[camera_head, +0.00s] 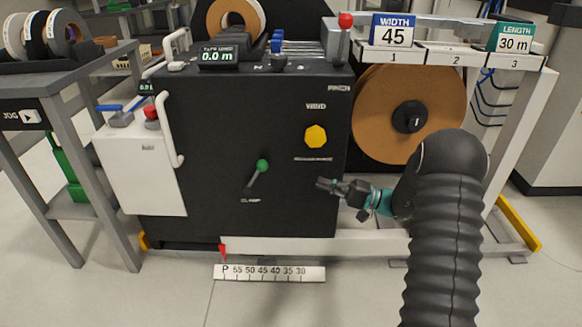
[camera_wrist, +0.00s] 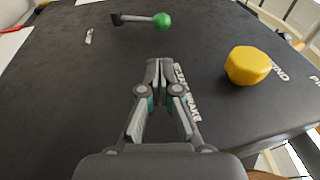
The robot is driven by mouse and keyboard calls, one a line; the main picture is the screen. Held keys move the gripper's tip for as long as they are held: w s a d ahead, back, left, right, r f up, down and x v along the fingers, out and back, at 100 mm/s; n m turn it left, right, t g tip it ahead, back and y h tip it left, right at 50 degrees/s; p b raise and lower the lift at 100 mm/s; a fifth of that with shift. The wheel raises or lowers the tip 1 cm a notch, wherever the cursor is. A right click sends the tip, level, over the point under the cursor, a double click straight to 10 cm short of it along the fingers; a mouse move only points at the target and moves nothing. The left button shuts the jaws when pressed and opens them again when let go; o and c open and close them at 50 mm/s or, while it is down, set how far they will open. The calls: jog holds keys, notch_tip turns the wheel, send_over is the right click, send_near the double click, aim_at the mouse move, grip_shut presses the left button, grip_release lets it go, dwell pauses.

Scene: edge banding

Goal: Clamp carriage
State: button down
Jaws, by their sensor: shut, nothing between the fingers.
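The clamp lever with a green ball knob (camera_head: 262,165) sits on the black machine front, above the word CLAMP. Its knob is up and to the right of its pivot in the head view. In the wrist view the green knob (camera_wrist: 162,20) is at the top, with its dark arm pointing left. My gripper (camera_head: 322,185) is shut and empty, to the right of and slightly below the knob, apart from it. In the wrist view my gripper (camera_wrist: 159,64) has its fingertips together. I cannot tell how far the fingertips are from the panel. No separate carriage is clearly identifiable.
A yellow knob (camera_head: 316,136) is on the panel above my gripper; it also shows in the wrist view (camera_wrist: 247,65). A white door handle (camera_head: 170,120) stands out at the left. A scale strip (camera_head: 270,273) with a red pointer (camera_head: 222,251) lies low in front.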

jog(key=shift+a, duration=0.1)
dwell(0.3)
send_near(255, 177)
jog(key=a+r, duration=0.1)
jog(key=w+a+r, duration=0.1)
jog(key=r, duration=0.1)
jog(key=a+r, duration=0.1)
jog(key=shift+w+a+r, duration=0.1)
jog(key=shift+w+r, duration=0.15)
jog(key=shift+w, duration=0.1)
